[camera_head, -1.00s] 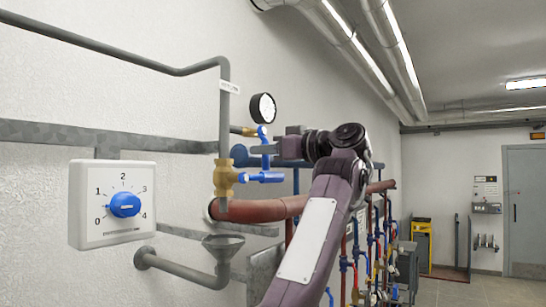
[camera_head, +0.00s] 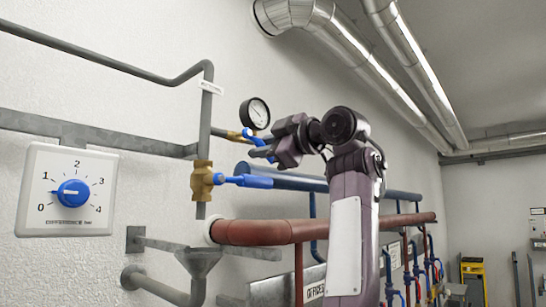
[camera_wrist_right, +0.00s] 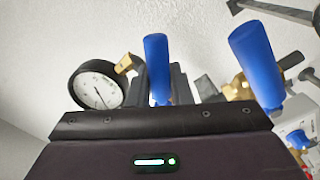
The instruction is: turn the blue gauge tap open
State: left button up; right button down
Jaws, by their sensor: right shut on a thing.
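The blue gauge tap (camera_head: 257,141) sits on a brass fitting just below the round pressure gauge (camera_head: 255,113). Its handle slants down to the right in the head view. My right gripper (camera_head: 262,151) is shut on this handle, which its fingers partly hide. In the right wrist view the blue handle (camera_wrist_right: 158,70) stands between the two dark fingers, with the gauge (camera_wrist_right: 98,86) to its left. My left gripper is not in view.
A second blue tap handle (camera_head: 245,181) on a brass valve (camera_head: 202,181) lies just below the gripper. It shows close to the right finger in the wrist view (camera_wrist_right: 258,66). A red pipe (camera_head: 262,232) runs below. A white dial box (camera_head: 68,219) hangs left.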

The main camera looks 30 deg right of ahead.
jog(key=shift+d+r+n, duration=0.3)
jog(key=shift+r+n, duration=0.2)
jog(key=shift+n, duration=0.4)
jog(key=shift+w+r+n+p, duration=0.1)
jog(key=shift+r+n+p, duration=0.3)
jog(key=shift+n, duration=0.4)
jog(key=shift+d+r+n+p, duration=0.2)
jog(key=shift+n+p, duration=0.3)
jog(key=shift+n, duration=0.5)
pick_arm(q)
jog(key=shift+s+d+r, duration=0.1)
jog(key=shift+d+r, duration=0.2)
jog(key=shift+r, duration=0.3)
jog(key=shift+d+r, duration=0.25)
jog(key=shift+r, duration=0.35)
pick_arm(e)
jog(key=shift+a+r+n, duration=0.1)
jog(key=shift+r+n, duration=0.15)
jog(key=shift+n, duration=0.45)
pick_arm(q)
jog(key=shift+p, duration=0.3)
pick_arm(e)
jog(key=c, duration=1.6)
grip_release()
jog(key=o, duration=0.3)
jog(key=shift+w+a, duration=0.15)
